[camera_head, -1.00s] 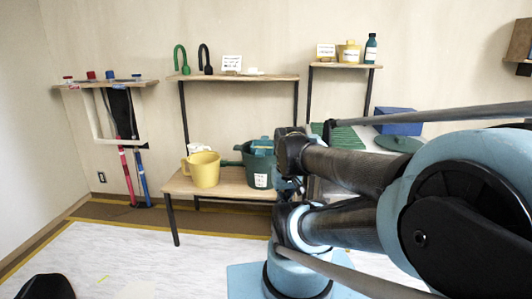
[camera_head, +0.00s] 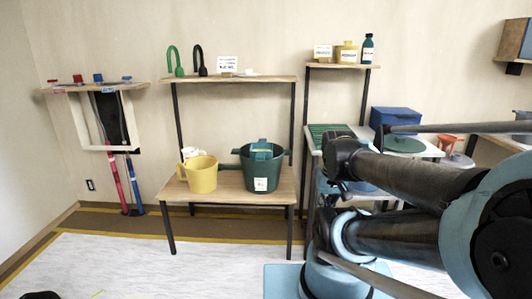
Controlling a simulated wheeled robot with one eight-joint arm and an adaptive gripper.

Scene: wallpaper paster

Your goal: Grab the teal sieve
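I cannot tell for sure which thing is the teal sieve. A dark teal bucket-like vessel (camera_head: 263,178) with a white label and a handle stub on its left stands on the low wooden shelf (camera_head: 225,190); a lighter teal piece (camera_head: 261,151) sits in its top. A flat round teal-green disc (camera_head: 404,144) lies on the table at right, in front of a blue box. My arm reaches in from the right. Its dark end, with my gripper (camera_head: 340,187), is right of the bucket and apart from it in the picture. The fingers are too small and dark to read.
A yellow pitcher (camera_head: 201,175) stands left of the bucket. The blue box (camera_head: 394,118), a green ribbed mat (camera_head: 330,131) and an orange tool (camera_head: 447,143) are on the right table (camera_head: 425,152).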

